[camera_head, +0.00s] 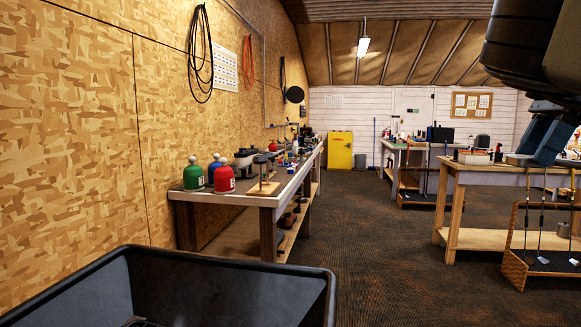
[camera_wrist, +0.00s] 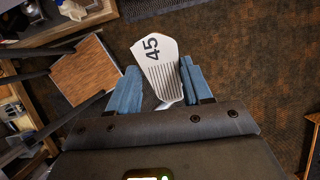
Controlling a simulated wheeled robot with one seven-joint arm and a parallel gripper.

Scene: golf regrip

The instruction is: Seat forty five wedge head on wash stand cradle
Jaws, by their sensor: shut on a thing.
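The forty five wedge head (camera_wrist: 155,62) is a silver iron head with a black "45" and grooves on its face. It shows in the wrist view between the blue fingers of my gripper (camera_wrist: 160,82), which is shut on it near its narrow end. Its broad end sticks out beyond the fingertips. In the head view, my gripper (camera_head: 548,138) hangs at the upper right, partly cut off by the frame edge, and the head cannot be made out there. I cannot pick out the wash stand cradle with certainty in either view.
A long workbench (camera_head: 240,199) with red, green and blue containers runs along the left wall. Another bench (camera_head: 490,178) stands at right, with a wooden club rack (camera_head: 516,245) before it. A black tub (camera_head: 230,275) fills the near foreground. Brown carpet lies open between the benches.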

